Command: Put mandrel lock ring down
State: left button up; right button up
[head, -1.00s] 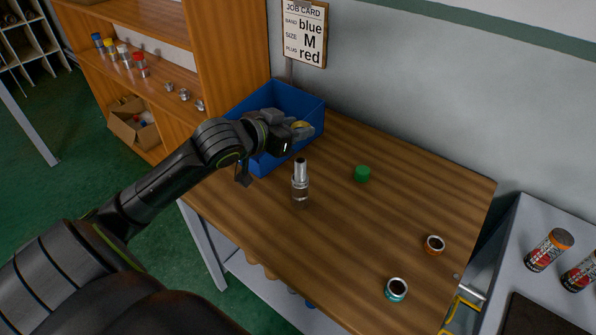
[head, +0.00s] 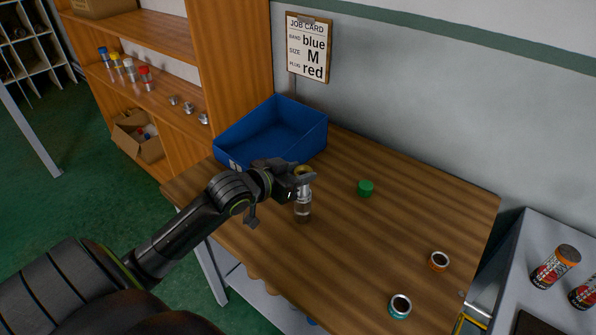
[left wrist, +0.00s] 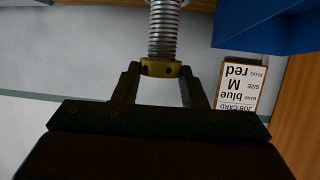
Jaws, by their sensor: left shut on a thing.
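The brass-yellow mandrel lock ring (head: 302,170) is between the fingers of my left gripper (head: 306,177). The left wrist view shows both fingertips (left wrist: 160,84) shut on the ring (left wrist: 160,69). The grey metal mandrel (head: 303,207) stands upright on the wooden table, and the ring is at its top end. In the upside-down left wrist view, the threaded mandrel shaft (left wrist: 163,30) lines up with the ring; I cannot tell whether the ring is around it or just above. My right gripper is not in view.
An open blue bin (head: 270,135) stands behind the mandrel. A job card (head: 309,50) hangs on the wall.

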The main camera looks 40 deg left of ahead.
pick_arm(q)
jog(key=shift+f, duration=0.45)
jog(key=o, duration=1)
jog(key=shift+r, duration=0.35)
jog(key=p+v, duration=0.3)
jog(key=v, duration=0.9)
jog(key=shift+r, duration=0.25)
